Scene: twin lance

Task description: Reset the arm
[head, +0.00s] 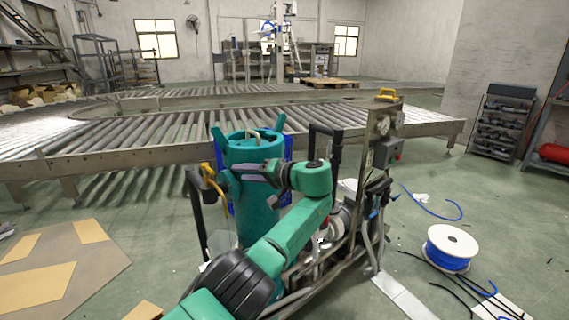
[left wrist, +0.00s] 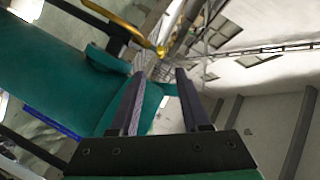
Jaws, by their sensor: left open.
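My left arm, green with a black joint cover, comes up from the bottom of the head view. My left gripper (head: 238,171) points left, in front of a teal cylindrical tank (head: 240,205) on a wheeled cart. In the left wrist view the two dark fingers (left wrist: 160,74) stand apart, with nothing held between them. The teal tank (left wrist: 45,75) fills the left of that view, close beside the fingers. I cannot tell whether the gripper touches it. My right gripper is not in view.
The cart has a yellow hose (head: 218,187) and a grey upright panel (head: 380,135). A roller conveyor (head: 130,135) runs behind it. A blue cable spool (head: 450,248) stands on the floor at right. Flat cardboard (head: 65,275) lies at lower left.

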